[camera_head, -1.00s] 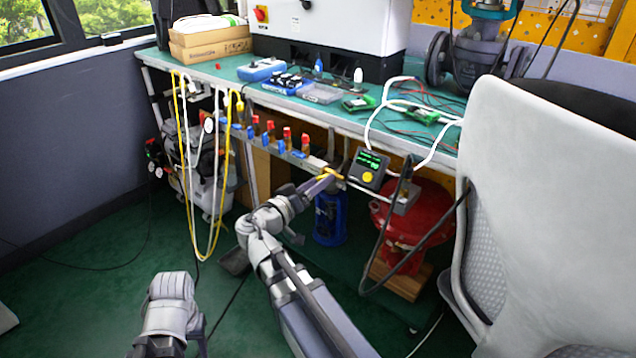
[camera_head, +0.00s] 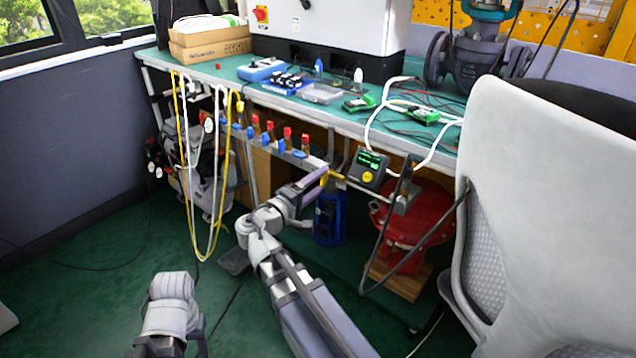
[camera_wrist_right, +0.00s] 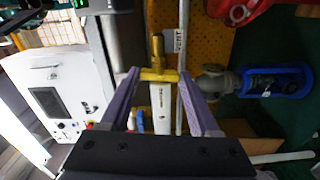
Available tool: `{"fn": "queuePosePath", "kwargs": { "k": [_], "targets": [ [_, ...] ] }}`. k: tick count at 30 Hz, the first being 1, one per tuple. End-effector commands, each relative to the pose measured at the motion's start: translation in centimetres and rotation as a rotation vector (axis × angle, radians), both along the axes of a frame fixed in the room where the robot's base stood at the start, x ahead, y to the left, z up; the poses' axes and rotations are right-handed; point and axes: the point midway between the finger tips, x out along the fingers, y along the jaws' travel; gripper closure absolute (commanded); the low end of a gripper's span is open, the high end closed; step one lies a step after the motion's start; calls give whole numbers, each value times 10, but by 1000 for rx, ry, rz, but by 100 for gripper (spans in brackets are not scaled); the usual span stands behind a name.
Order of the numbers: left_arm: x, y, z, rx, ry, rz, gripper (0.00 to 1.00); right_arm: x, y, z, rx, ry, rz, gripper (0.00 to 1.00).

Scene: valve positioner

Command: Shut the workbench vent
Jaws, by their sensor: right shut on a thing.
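The vent is a brass valve (camera_wrist_right: 157,47) with a yellow T-shaped handle (camera_wrist_right: 159,75) in the right wrist view. A white tag (camera_wrist_right: 180,41) reading VENT hangs beside it. In the head view only a small yellow part of the handle (camera_head: 337,175) shows under the workbench's front edge; the rest is hidden by my gripper. My right gripper (camera_head: 324,176) is at the handle. In the wrist view its two purple fingers (camera_wrist_right: 159,78) are shut on the handle, one at each end of the bar. My left arm shows at the lower left; its gripper is out of view.
A rail with several red and blue valves (camera_head: 270,137) runs left of the vent. A control box with a yellow button (camera_head: 368,168) hangs close on the right, above a red vessel (camera_head: 425,212). A chair (camera_head: 540,190) blocks the right side. Yellow and white hoses hang left.

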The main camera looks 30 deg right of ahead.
Motion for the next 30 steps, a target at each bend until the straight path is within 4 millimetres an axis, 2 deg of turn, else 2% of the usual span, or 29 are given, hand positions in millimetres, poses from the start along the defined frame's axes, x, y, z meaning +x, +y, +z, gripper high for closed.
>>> {"fn": "queuePosePath", "kwargs": {
  "k": [9,27,28,30],
  "targets": [
    [0,0,0,0,0,0,50,0,0,0,-45,113,1,93],
    [0,0,0,0,0,0,50,0,1,-1,-56,141,1,93],
    [0,0,0,0,0,0,50,0,1,-1,-56,141,1,34],
    [0,0,0,0,0,0,50,0,1,-1,-56,140,1,26]
  ]
}}
